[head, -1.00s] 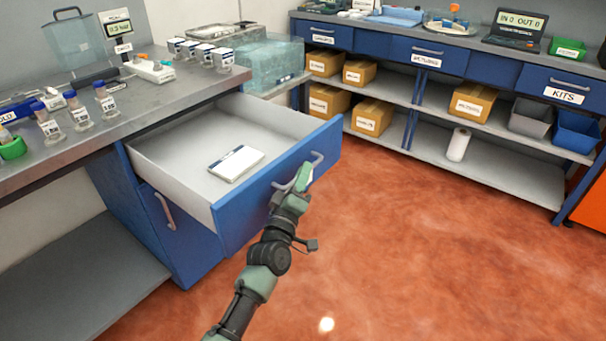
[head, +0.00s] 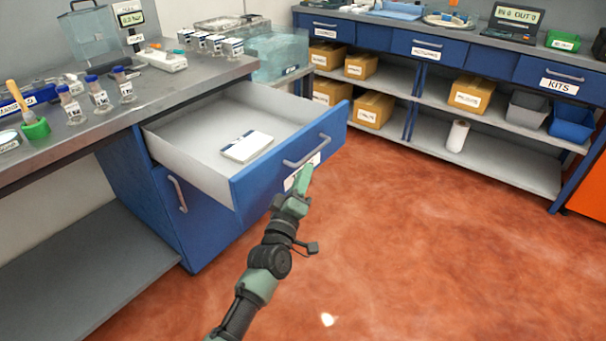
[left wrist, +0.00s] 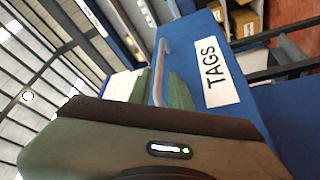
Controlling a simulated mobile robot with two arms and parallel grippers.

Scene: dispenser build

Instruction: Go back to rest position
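My left gripper (head: 303,180) is just in front of the open blue drawer (head: 240,190), below its handle (head: 307,151) in the head view. A white pad (head: 246,147) with a dark strip lies inside the drawer. My right gripper is not in view.
The steel counter (head: 150,100) above the drawer holds several blue-capped vials (head: 98,97) and a green holder (head: 36,129). Blue shelving (head: 411,120) with cardboard boxes (head: 374,109) stands at the back. The red floor (head: 430,240) to the right is clear.

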